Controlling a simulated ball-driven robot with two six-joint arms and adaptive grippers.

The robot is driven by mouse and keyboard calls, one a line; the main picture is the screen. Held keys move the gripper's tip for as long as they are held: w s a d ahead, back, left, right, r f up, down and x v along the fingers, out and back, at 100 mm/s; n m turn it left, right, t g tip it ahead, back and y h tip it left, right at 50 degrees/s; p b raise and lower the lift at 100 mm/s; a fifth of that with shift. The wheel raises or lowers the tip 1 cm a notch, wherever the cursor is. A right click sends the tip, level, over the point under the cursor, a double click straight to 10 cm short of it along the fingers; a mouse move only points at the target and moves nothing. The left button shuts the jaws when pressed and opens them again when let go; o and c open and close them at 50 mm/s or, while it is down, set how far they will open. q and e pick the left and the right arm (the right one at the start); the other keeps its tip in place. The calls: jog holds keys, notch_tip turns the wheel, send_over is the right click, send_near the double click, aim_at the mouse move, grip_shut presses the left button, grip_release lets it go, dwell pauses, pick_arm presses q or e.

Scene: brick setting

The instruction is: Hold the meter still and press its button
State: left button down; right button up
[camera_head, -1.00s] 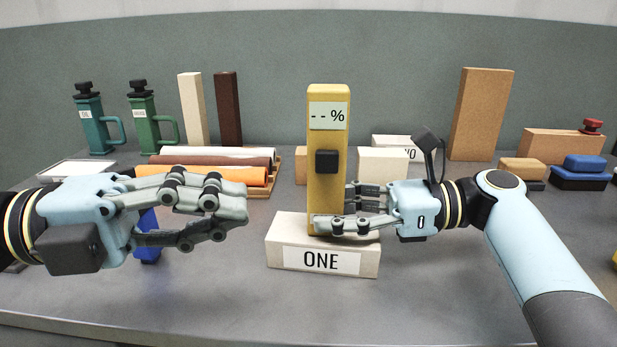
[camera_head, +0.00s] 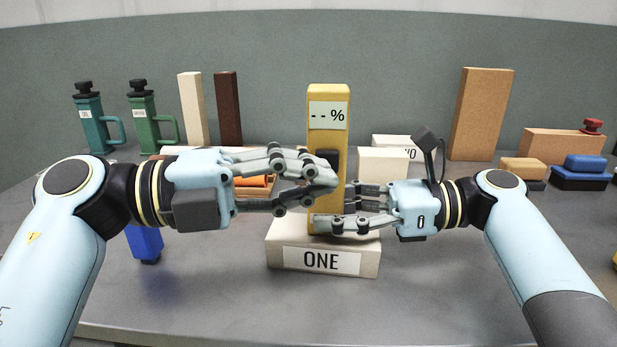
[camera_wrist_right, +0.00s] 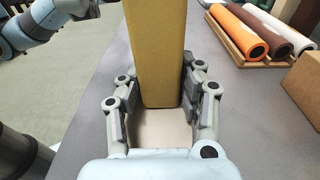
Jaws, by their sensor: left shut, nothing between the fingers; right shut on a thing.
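The yellow meter (camera_head: 328,98) stands upright on the white block labelled ONE (camera_head: 285,258). Its screen reads "--%". My right gripper (camera_head: 347,209) is shut on the lower part of the meter. In the right wrist view the meter (camera_wrist_right: 156,50) stands between the two fingers of the right gripper (camera_wrist_right: 158,105). My left gripper (camera_head: 325,190) is shut and empty, with its fingertips in front of the meter's left side at the height of the dark button (camera_head: 329,158). The fingers partly cover the button. I cannot tell whether they touch it.
Behind stand teal (camera_head: 92,120) and green (camera_head: 143,120) bottles, tall blocks, and a white block (camera_head: 383,163). Rolls on a wooden rack (camera_wrist_right: 242,50) lie behind the left gripper. A blue object (camera_head: 145,241) is below my left arm. The front table is mostly clear.

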jog(key=shift+f, duration=0.1)
jog(key=shift+o, duration=0.2)
pick_arm(q)
jog(key=shift+w+f, duration=0.1)
jog(key=shift+w, duration=0.85)
pick_arm(e)
jog(key=shift+s, duration=0.1)
jog(key=shift+c, duration=0.2)
pick_arm(q)
jog(key=s+a, duration=0.6)
jog(key=a, duration=0.3)
jog(key=shift+s+a, duration=0.25)
jog(key=shift+a, duration=0.1)
